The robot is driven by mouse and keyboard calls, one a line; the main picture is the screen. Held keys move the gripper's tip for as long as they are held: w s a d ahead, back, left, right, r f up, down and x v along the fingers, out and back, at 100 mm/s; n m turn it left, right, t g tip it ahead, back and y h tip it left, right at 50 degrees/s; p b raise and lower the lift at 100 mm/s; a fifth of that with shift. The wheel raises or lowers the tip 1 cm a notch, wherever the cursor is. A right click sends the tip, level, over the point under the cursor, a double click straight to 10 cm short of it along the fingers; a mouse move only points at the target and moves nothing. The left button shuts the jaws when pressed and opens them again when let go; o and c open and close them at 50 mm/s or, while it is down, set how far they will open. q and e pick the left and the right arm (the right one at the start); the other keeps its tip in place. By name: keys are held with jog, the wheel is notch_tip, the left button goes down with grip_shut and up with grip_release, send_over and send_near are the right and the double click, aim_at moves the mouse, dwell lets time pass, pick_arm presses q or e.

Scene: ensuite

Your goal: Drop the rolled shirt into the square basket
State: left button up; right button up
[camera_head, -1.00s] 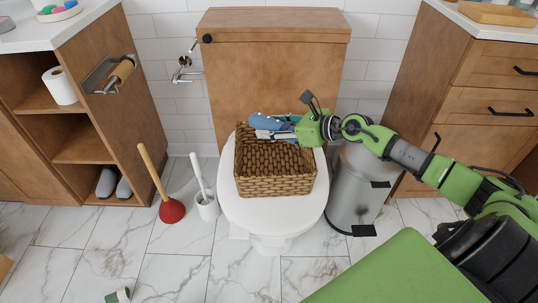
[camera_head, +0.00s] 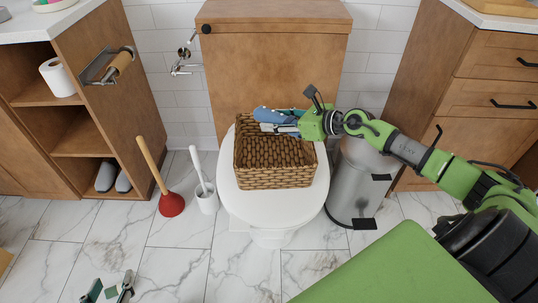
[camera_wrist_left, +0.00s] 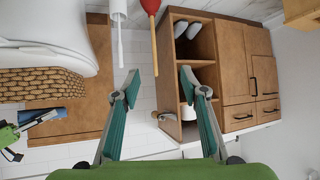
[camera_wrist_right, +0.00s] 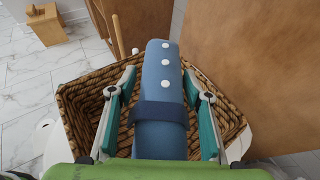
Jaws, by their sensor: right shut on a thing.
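The rolled shirt (camera_head: 272,115) is a blue roll with white dots and a darker band. It also shows lengthwise in the right wrist view (camera_wrist_right: 159,75). My right gripper (camera_head: 292,126) is shut on it, with one finger on each side, over the back part of the basket. The square basket (camera_head: 275,180) is brown wicker, open at the top, and sits on the white toilet lid. In the right wrist view its rim (camera_wrist_right: 75,95) surrounds the shirt. My left gripper (camera_head: 117,293) is low at the left over the floor, open and empty in the left wrist view (camera_wrist_left: 160,75).
A red plunger (camera_head: 171,204) and a white toilet brush (camera_head: 206,198) stand left of the toilet. A metal bin (camera_head: 352,190) stands close on the right, under my right arm. Wooden cabinets flank both sides. The marble floor in front is mostly clear.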

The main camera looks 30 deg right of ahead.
notch_tip(320, 180, down, 2)
jog(key=shift+b, duration=0.9)
jog(key=shift+f+b, duration=0.9)
jog(key=shift+f, duration=0.05)
pick_arm(q)
jog(key=w+d+r+t+h, duration=0.1)
jog(key=w+d+r+t, duration=0.1)
jog(key=r+t, duration=0.3)
jog(key=w+d+r+t+h, duration=0.1)
jog(key=r+t, duration=0.4)
jog(key=r, duration=0.9)
jog(key=shift+w+d+r+t+h, duration=0.2)
jog(key=shift+w+d+t+h, duration=0.15)
jog(key=shift+w+h, duration=0.4)
pick_arm(e)
jog(key=o, duration=1.3)
jog(key=shift+f, duration=0.1)
jog(key=shift+s, duration=0.1)
jog(key=v, duration=0.5)
jog(key=shift+s+d, duration=0.1)
jog(key=shift+v, duration=3.3)
